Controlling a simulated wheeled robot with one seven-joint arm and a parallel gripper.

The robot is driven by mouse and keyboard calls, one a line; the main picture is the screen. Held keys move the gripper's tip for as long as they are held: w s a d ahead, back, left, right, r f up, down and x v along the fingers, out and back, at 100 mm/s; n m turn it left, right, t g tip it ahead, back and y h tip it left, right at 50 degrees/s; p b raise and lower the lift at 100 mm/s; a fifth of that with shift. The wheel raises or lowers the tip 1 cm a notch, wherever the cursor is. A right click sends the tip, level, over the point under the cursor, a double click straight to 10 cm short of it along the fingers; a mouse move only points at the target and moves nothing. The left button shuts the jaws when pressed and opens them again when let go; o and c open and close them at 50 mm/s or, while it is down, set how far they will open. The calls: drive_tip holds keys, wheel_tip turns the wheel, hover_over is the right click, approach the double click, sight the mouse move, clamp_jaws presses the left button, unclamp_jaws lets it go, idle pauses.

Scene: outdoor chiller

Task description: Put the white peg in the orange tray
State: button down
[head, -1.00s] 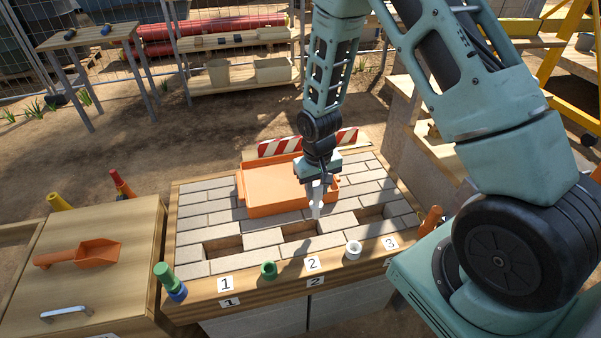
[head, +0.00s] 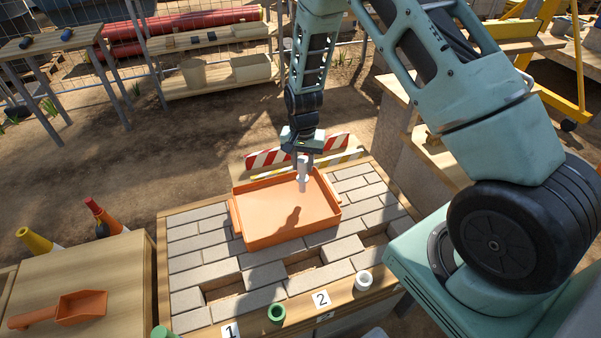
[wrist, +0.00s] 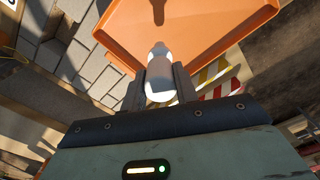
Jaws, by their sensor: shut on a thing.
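My gripper (head: 303,162) is shut on the white peg (head: 303,181), which hangs upright below the fingers. The peg is over the back right part of the orange tray (head: 243,236), and a shadow falls on the tray floor. In the wrist view the peg (wrist: 158,80) sits between the two dark fingers, with the orange tray (wrist: 215,45) beyond it. The tray lies on the brick-topped table and looks empty. The peg appears to be above the tray floor, not touching it.
A white ring (head: 363,281) and a green ring (head: 277,313) are on the table's front wooden edge near number labels. The brick top has open gaps in front of the tray. An orange scoop (head: 80,308) lies on the left bench. A red-and-white striped board (head: 290,151) stands behind the tray.

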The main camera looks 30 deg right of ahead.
sight(303, 173)
drive_tip(key=shift+f+p, duration=0.35)
drive_tip(key=shift+f, duration=1.7)
drive_tip(key=shift+f, duration=0.15)
drive_tip(key=c, duration=1.1)
unclamp_jaws()
